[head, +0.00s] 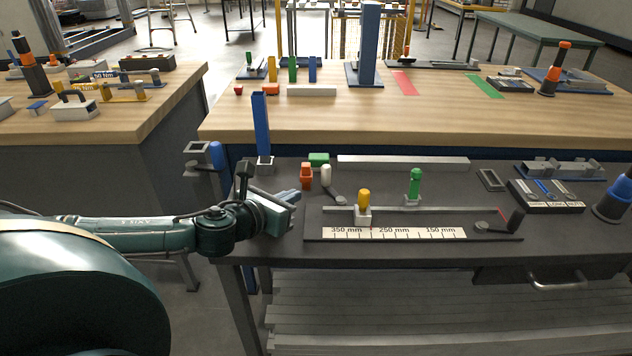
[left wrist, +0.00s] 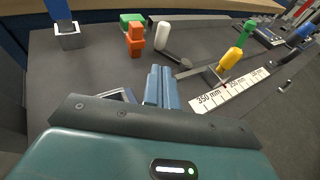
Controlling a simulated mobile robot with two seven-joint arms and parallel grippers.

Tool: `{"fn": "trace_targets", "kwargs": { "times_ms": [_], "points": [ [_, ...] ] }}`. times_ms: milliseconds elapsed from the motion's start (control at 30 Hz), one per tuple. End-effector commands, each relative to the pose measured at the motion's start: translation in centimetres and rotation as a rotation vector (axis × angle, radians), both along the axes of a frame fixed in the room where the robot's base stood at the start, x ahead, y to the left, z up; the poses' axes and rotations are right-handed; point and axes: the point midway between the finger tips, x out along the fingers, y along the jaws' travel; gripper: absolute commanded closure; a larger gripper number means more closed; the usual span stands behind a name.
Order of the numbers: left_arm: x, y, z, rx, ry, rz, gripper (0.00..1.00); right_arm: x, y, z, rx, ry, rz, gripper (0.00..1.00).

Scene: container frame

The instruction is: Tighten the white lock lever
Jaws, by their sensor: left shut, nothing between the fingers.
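The white lock lever (head: 326,175) stands roughly upright on the dark bench, with a grey flat arm at its foot reaching toward the lower right. It also shows in the left wrist view (left wrist: 162,36), beyond my fingertips. My left gripper (head: 293,197) is shut and empty, just left of the ruler fixture and short of the lever, apart from it. Its blue-grey fingers (left wrist: 162,88) are together in the left wrist view. My right gripper is in neither view.
An orange block (head: 306,176) and a green block (head: 319,159) stand close by the lever. A ruler fixture (head: 314,231) with yellow (head: 363,198) and green (head: 415,184) handles lies to its right. A blue post (head: 261,125) rises at the bench's left.

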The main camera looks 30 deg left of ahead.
Motion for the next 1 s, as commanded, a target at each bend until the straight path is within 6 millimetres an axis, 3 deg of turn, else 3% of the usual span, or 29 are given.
{"fn": "trace_targets", "kwargs": {
  "times_ms": [500,700,1000],
  "points": [
    [8.0,-0.3,-1.5,-0.005,-0.002,0.000,1.00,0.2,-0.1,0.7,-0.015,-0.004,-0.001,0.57],
    [9.2,-0.4,-1.7,-0.003,0.001,-0.002,1.00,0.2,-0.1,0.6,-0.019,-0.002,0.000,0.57],
    [9.3,-0.4,-1.7,-0.003,0.001,-0.002,1.00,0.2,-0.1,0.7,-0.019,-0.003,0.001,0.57]
  ]
}}
